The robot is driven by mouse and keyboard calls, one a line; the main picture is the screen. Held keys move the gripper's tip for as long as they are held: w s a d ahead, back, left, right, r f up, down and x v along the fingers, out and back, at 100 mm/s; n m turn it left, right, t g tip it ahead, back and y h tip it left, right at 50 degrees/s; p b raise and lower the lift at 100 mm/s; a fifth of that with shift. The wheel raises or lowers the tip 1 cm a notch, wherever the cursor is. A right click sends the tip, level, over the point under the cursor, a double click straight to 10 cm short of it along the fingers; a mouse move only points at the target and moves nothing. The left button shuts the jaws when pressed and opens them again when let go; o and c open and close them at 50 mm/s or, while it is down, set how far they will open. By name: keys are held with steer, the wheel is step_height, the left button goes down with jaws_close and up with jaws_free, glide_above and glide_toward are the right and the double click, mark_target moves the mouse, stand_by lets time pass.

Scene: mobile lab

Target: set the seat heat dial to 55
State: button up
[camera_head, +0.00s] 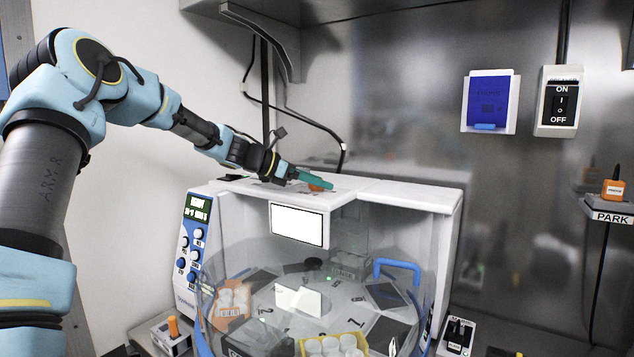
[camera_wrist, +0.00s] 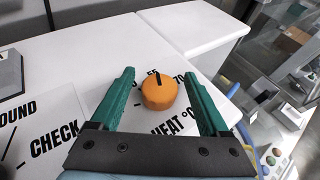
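The seat heat dial is an orange round knob (camera_wrist: 160,95) on the white top of the machine; its edge also shows in the head view (camera_head: 321,184). Its black pointer line points up in the wrist view, close to a partly hidden 55 mark. A 70 mark (camera_wrist: 179,78) lies right of it, and the lettering "HEAT °C" (camera_wrist: 178,124) is below. My gripper (camera_wrist: 159,75) has its two green fingers apart, one on each side of the dial, with visible gaps. In the head view my gripper (camera_head: 312,180) is low over the machine top.
A "CHECK" scale (camera_wrist: 52,143) lies left of the dial. The machine's front has a control panel (camera_head: 196,240) and a clear drum with vials. An ON/OFF switch (camera_head: 561,103) and a blue card holder (camera_head: 489,101) are on the back wall. A PARK shelf (camera_head: 612,216) is at right.

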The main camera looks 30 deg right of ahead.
steer(key=shift+a, duration=0.1)
steer(key=shift+w+a+r, duration=0.1)
steer(key=shift+a, duration=0.25)
steer(key=b+v, duration=0.3)
steer(key=v, duration=0.7)
steer(key=shift+d, duration=0.1)
